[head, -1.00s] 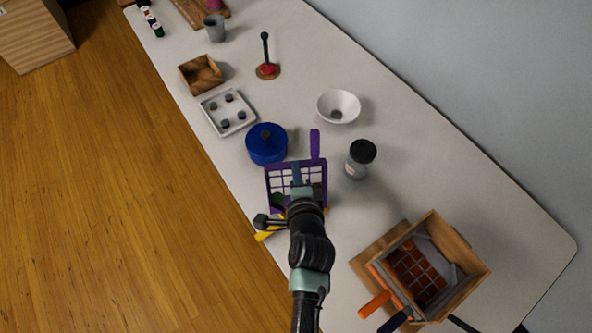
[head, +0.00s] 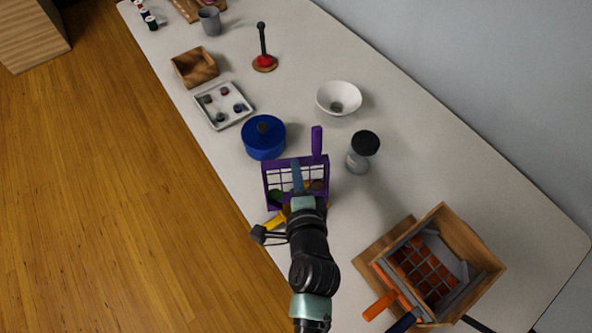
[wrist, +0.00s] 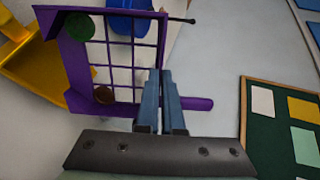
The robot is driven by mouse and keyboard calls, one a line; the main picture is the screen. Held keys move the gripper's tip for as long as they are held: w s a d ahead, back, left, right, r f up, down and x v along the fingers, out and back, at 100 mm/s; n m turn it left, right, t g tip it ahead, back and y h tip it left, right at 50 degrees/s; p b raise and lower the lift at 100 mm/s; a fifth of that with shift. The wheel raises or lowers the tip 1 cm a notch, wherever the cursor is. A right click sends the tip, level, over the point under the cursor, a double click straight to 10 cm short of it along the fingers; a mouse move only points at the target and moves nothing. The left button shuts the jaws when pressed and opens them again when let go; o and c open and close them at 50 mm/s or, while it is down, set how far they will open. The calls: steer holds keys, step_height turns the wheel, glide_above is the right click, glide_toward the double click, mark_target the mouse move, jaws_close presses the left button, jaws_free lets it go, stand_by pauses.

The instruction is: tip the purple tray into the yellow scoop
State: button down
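The purple tray (head: 266,185) has a gridded bottom and a straight handle (head: 317,142) on its far side. It also shows in the wrist view (wrist: 78,98), with a green round piece (wrist: 80,27) and a brown piece (wrist: 104,95) against the grid. My gripper (head: 296,163) has its blue fingers close together at the tray's handle-side wall and looks shut on it; the exact contact is hidden. The yellow scoop (head: 275,221) is partly hidden under the tray and behind my arm. In the wrist view the scoop (wrist: 40,62) lies just left of the tray.
A blue pot (head: 264,140) stands close beyond the tray. A dark-lidded jar (head: 363,152) is to its right, with a white bowl (head: 339,97) farther back. A wooden crate (head: 478,235) stands at the right, with orange and dark handles nearby. The table's left edge is close to the scoop.

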steer(key=shift+s+d+f+t+b, duration=0.15)
steer(key=shift+s+t+b, duration=0.7)
steer(key=shift+b, duration=2.2)
steer(key=shift+s+d+f+t+b, duration=0.1)
steer(key=shift+s+t+b, duration=0.75)
steer(key=shift+b, duration=2.15)
steer(key=shift+s+d+f+t+y+b, duration=0.15)
steer(key=shift+s+t+b, duration=0.35)
steer(key=shift+b, duration=1.55)
steer(key=shift+s+f+t+y+b, duration=0.15)
steer(key=shift+s+b, duration=0.55)
steer(key=shift+b, duration=1.3)
steer(key=shift+s+d+f+t+y+b, duration=0.1)
steer(key=shift+s+t+b, duration=0.4)
steer(key=shift+b, duration=1.55)
steer(key=shift+s, duration=0.2)
steer(key=shift+r, duration=0.15)
